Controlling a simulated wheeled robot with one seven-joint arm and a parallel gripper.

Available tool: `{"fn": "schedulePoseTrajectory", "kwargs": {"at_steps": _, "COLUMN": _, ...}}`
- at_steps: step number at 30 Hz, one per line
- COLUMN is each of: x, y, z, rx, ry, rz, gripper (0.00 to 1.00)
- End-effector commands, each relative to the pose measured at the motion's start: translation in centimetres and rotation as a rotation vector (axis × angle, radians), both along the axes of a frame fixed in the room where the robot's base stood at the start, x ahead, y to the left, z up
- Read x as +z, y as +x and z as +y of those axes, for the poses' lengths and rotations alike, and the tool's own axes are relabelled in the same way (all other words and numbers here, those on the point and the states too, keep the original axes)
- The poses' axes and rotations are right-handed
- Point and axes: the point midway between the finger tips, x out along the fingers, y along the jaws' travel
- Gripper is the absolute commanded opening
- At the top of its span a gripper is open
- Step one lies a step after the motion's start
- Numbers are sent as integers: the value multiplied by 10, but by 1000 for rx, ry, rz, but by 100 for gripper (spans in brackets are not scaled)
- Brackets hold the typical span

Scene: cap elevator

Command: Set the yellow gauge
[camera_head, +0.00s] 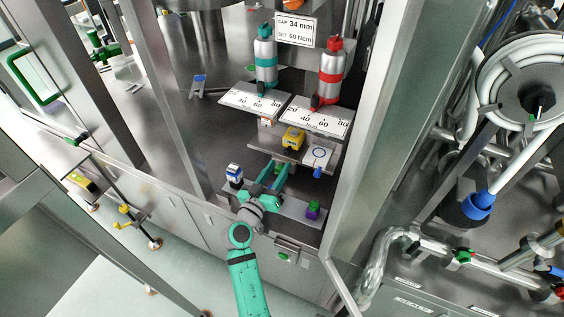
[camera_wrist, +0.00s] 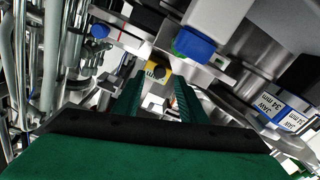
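The yellow gauge (camera_head: 293,138) is a small yellow block with a dark round top. It sits on a grey shelf below the two dial plates. In the wrist view the yellow gauge (camera_wrist: 154,70) shows beyond and between my fingertips, with part of an "mm" label. My gripper (camera_head: 277,167) has green fingers spread apart, pointing at the shelf from the front. In the wrist view my gripper (camera_wrist: 160,88) is open with nothing between the fingers. The gauge stands apart from the fingertips. A sign (camera_head: 296,30) reads "CAP 34 mm, SET 60 Ncm".
A white pad with a ring mark (camera_head: 319,156) is right of the gauge, with a blue knob (camera_head: 317,173) below. A blue-and-white block (camera_head: 234,174) and a purple-and-green block (camera_head: 313,209) flank my gripper. Teal (camera_head: 265,60) and red (camera_head: 331,72) banded cylinders stand behind. A metal post bounds the right.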

Motion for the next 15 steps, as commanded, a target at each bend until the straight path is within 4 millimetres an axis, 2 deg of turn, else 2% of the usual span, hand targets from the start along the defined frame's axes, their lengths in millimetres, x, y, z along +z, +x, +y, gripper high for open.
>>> {"fn": "schedulePoseTrajectory", "kwargs": {"at_steps": 1, "x": -1, "y": -10, "z": 5, "rx": 2, "ry": 0, "rz": 1, "gripper": 38}}
{"fn": "schedulePoseTrajectory", "kwargs": {"at_steps": 6, "x": 0, "y": -36, "z": 18, "rx": 1, "ry": 2, "rz": -1, "gripper": 38}}
{"fn": "schedulePoseTrajectory", "kwargs": {"at_steps": 15, "x": 0, "y": -58, "z": 29, "rx": -1, "ry": 1, "rz": 0, "gripper": 38}}
